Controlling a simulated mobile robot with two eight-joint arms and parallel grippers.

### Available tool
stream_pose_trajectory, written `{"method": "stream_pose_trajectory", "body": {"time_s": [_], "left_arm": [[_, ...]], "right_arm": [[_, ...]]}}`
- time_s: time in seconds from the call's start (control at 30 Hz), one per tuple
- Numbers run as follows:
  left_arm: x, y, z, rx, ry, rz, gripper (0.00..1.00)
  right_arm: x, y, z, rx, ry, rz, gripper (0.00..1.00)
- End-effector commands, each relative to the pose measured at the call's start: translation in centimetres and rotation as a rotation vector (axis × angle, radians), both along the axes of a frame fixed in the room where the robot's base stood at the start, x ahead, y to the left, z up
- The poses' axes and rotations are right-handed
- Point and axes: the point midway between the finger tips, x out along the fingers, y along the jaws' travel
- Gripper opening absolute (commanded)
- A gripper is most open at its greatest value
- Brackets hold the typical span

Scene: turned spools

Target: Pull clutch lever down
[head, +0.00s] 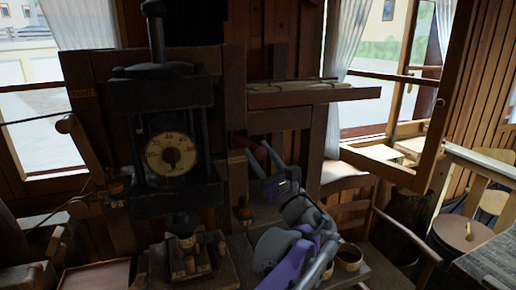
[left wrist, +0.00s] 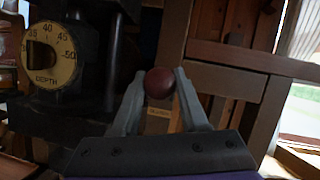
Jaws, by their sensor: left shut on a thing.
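The lever's round dark red knob (left wrist: 160,83) sits between the fingers of my left gripper (left wrist: 161,86) in the left wrist view. The fingers are shut on the knob, one on each side. In the head view my left gripper (head: 262,155) reaches up to the right side of the dark machine (head: 160,95). The reddish knob (head: 240,141) shows there only in part, dark and small. Below it is a brass-coloured fitting (head: 243,212) on the machine's frame. Most of the lever's shaft is hard to make out. My right gripper is not in view.
A round depth dial (head: 171,154) is on the machine's front, and also in the left wrist view (left wrist: 51,55). A wooden shelf (head: 313,94) juts out above my gripper. A wooden chair (head: 365,205) stands at the right.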

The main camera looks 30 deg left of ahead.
Motion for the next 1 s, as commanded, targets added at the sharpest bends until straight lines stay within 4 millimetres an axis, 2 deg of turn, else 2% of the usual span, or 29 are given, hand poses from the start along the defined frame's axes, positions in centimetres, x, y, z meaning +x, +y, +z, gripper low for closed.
{"method": "stream_pose_trajectory", "body": {"time_s": [0.03, 0.3, 0.83, 0.87, 1.0], "left_arm": [[-0.1, 0.0, -1.0, 0.019, -0.016, 0.001, 0.0], [-0.2, -0.2, -2.6, 0.02, -0.019, 0.001, 0.0], [-0.2, -0.2, -3.2, 0.014, -0.017, 0.001, 0.0], [-0.2, -0.1, -3.2, 0.014, -0.017, 0.001, 0.47], [-0.2, -0.2, -3.1, 0.016, -0.018, 0.001, 0.72]], "right_arm": [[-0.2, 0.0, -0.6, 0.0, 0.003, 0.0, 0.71], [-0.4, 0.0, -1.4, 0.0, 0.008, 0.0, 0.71], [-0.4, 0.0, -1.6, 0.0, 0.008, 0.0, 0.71], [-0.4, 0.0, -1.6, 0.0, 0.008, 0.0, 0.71], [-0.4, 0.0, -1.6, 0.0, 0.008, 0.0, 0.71]]}}
